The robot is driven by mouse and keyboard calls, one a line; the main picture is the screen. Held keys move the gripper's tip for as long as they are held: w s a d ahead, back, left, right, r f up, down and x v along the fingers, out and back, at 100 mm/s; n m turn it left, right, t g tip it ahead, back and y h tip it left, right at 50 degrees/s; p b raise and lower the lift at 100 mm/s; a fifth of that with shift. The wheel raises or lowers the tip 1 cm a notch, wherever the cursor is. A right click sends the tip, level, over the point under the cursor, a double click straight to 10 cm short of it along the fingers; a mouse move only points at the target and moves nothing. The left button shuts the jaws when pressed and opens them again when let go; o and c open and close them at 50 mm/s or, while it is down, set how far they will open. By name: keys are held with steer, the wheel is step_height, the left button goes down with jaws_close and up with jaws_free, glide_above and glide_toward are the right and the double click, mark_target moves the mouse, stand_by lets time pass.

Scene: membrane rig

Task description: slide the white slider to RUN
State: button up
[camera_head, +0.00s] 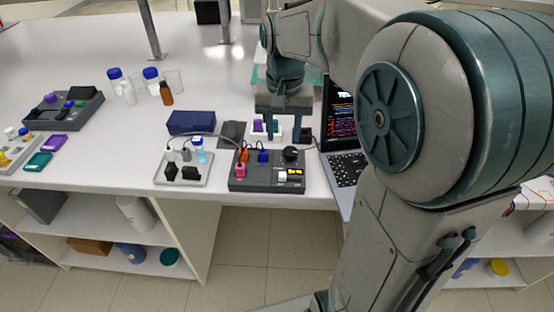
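A dark grey control box (267,184) stands near the front edge of the white table, in the middle of the view. The slider's exact position and the RUN label are too small to read. My gripper (284,132) points down behind the box, apart from the white piece. Its fingers look spread, with nothing clearly held between them.
The box also carries a black knob (290,154) and coloured plugs. A grey tray (184,170) with black parts sits to its left, a laptop (345,166) to its right. A navy case (191,122) lies behind the tray. My arm hides much of the right side.

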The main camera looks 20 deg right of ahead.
mark_target(283, 174)
step_height(283, 174, down, 13)
steer(key=shift+f, duration=0.1)
stand_by(0.3)
steer(key=shift+s, duration=0.1)
jaws_close()
